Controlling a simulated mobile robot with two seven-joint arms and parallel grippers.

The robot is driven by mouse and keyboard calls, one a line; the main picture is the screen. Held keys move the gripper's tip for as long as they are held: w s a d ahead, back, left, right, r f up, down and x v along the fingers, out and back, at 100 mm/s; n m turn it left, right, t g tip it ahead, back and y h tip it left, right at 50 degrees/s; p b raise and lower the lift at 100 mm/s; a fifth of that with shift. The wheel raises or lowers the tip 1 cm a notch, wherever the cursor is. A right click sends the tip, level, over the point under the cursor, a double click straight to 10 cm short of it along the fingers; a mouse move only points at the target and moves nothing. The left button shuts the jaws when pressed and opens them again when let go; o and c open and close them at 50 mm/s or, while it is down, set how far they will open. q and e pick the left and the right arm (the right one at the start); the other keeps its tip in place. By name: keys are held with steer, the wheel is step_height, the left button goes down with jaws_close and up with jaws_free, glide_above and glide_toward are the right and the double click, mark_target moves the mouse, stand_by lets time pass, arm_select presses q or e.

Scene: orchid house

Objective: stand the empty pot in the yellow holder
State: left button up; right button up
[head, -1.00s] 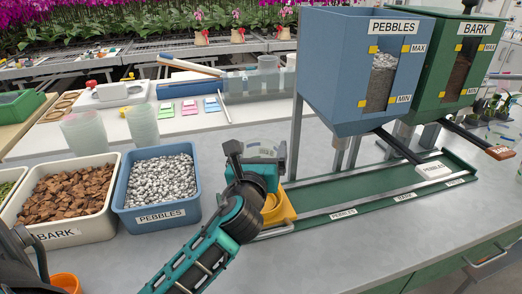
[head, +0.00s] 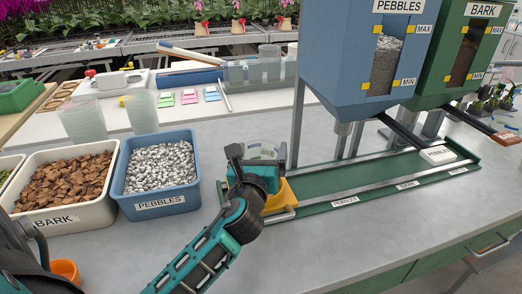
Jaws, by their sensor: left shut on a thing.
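The yellow holder (head: 283,197) sits at the near left end of the green rail track. My left gripper (head: 262,158) is at the holder and hides much of it. It is shut on a clear empty pot (head: 263,149), whose rim shows between the fingers. The pot looks upright, over or in the holder; its base is hidden, so I cannot tell whether it rests there. My right gripper is not in view.
A blue pebble tub (head: 160,203) and a white bark tub (head: 65,219) stand to the left. The blue pebbles hopper (head: 340,75) and green bark hopper (head: 450,85) rise over the track (head: 390,172). Clear pots (head: 142,112) stand behind the tubs. The front bench is clear.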

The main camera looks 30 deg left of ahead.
arm_select(q)
steer(key=shift+f, duration=0.25)
steer(key=shift+f+b, duration=0.3)
steer(key=shift+f, duration=0.1)
steer(key=shift+f, duration=0.25)
steer(key=shift+f, duration=0.15)
stand_by(0.4)
steer(key=shift+f+b, duration=0.65)
steer(key=shift+f, duration=0.2)
stand_by(0.4)
steer(key=o, duration=0.7)
steer(key=shift+o, duration=0.2)
steer(key=shift+s, duration=0.1)
